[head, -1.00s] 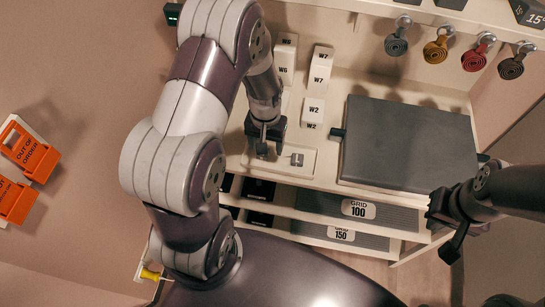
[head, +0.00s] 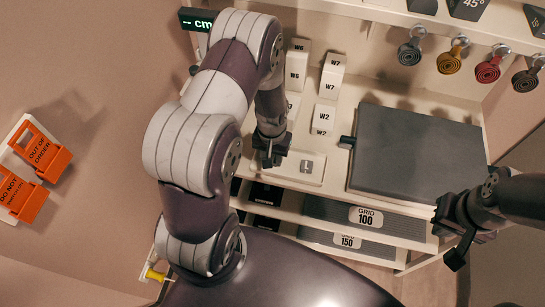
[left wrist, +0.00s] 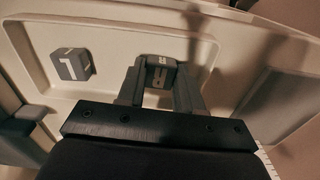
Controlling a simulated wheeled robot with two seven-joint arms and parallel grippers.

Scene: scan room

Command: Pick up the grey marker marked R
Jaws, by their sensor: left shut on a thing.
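My left gripper (head: 268,160) reaches down into the left part of a shallow pale tray (head: 318,181) on the shelf. In the left wrist view its fingers are shut on a small grey marker (left wrist: 157,73). The pale mark on that marker's face is partly hidden and hard to read. A second grey marker (left wrist: 72,64), with a clear L, sits in the tray apart from the gripper; it also shows in the head view (head: 308,166). My right gripper (head: 448,238) is at the right, open and empty, away from the tray.
A dark flat panel (head: 415,150) lies right of the tray. White blocks marked W6, W7 and W2 (head: 325,115) stand behind it. Coloured coiled tags (head: 450,62) hang at the back. Grid plates (head: 365,216) fill shelves below. Orange signs (head: 35,160) are on the left wall.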

